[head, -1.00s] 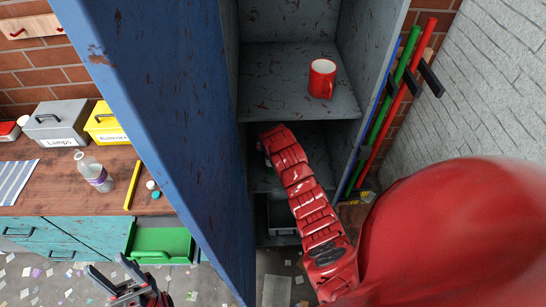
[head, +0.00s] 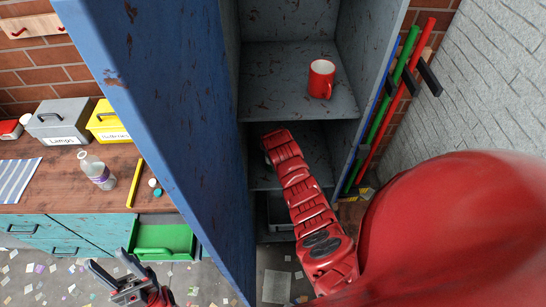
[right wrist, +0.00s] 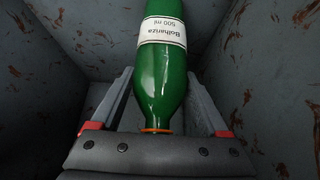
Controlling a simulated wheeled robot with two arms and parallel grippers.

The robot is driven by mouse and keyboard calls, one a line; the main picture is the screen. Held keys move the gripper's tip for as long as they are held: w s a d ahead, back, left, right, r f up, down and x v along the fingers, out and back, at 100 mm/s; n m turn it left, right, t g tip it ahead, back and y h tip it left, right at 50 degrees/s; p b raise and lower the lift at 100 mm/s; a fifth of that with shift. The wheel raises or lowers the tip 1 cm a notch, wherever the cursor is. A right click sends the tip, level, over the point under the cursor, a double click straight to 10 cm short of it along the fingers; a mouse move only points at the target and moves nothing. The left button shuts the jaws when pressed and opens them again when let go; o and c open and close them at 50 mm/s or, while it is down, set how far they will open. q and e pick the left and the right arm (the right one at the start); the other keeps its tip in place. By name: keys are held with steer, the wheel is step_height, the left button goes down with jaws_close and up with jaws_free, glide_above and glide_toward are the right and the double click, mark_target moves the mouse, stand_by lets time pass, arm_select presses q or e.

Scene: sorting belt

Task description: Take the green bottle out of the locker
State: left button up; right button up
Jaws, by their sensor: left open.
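The green bottle (right wrist: 160,75) shows in the right wrist view with a white label, upside down in the picture, and an orange ring at its neck. It lies between the two fingers of my right gripper (right wrist: 162,78). The fingertips are close to its sides; whether they touch it is unclear. In the head view my right arm reaches into the grey locker (head: 288,110) below the upper shelf; the bottle and right gripper are hidden there. My left gripper (head: 109,270) is open and empty at lower left, outside the locker.
A red mug (head: 321,78) stands on the upper shelf. The blue locker door (head: 165,110) stands open at left. Beyond it, a workbench (head: 75,190) holds a clear bottle (head: 96,170) and boxes. A green drawer (head: 163,240) is pulled out. Coloured poles (head: 388,110) stand at right.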

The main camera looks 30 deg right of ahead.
jaws_close()
